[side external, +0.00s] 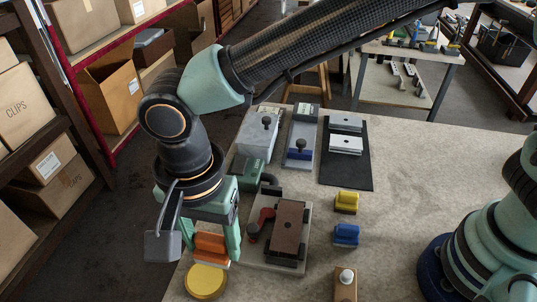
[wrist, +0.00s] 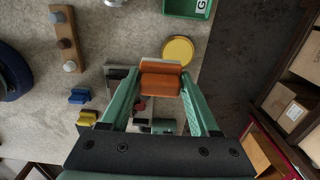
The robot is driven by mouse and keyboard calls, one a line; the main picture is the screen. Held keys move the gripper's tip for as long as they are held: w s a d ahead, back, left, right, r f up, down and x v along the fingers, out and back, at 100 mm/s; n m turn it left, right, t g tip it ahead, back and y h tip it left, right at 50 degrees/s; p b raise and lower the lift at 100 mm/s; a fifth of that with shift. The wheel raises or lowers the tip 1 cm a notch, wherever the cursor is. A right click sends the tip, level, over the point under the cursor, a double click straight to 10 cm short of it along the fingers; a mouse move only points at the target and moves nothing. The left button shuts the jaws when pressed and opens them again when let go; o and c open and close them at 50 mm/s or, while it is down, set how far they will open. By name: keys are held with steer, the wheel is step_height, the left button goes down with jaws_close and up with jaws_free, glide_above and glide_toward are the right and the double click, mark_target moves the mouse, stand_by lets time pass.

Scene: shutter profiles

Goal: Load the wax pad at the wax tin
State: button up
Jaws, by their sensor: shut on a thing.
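My gripper (side external: 211,242) is shut on an orange pad (side external: 211,254), with one green finger at each end of it. In the wrist view, the pad (wrist: 160,84) sits between the fingertips (wrist: 161,77). The round yellow wax tin (side external: 205,283) lies on the table near its edge, just in front of the pad in the side view. In the wrist view the tin (wrist: 178,50) shows just beyond the pad, which covers part of its near edge. The gap in height between pad and tin is hard to tell.
A fixture with a brown block (side external: 287,227) and a red clamp stands right of my gripper. Yellow (side external: 346,202) and blue (side external: 345,234) pads lie farther right. A wooden rack (wrist: 66,40) and a green bin (wrist: 188,8) are nearby. A black mat (side external: 346,171) lies behind.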

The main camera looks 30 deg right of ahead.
glide_toward(205, 277)
steer(key=shift+f, duration=2.65)
steer(key=shift+f, duration=0.6)
stand_by(0.3)
step_height(205, 277, up, 7)
stand_by(1.0)
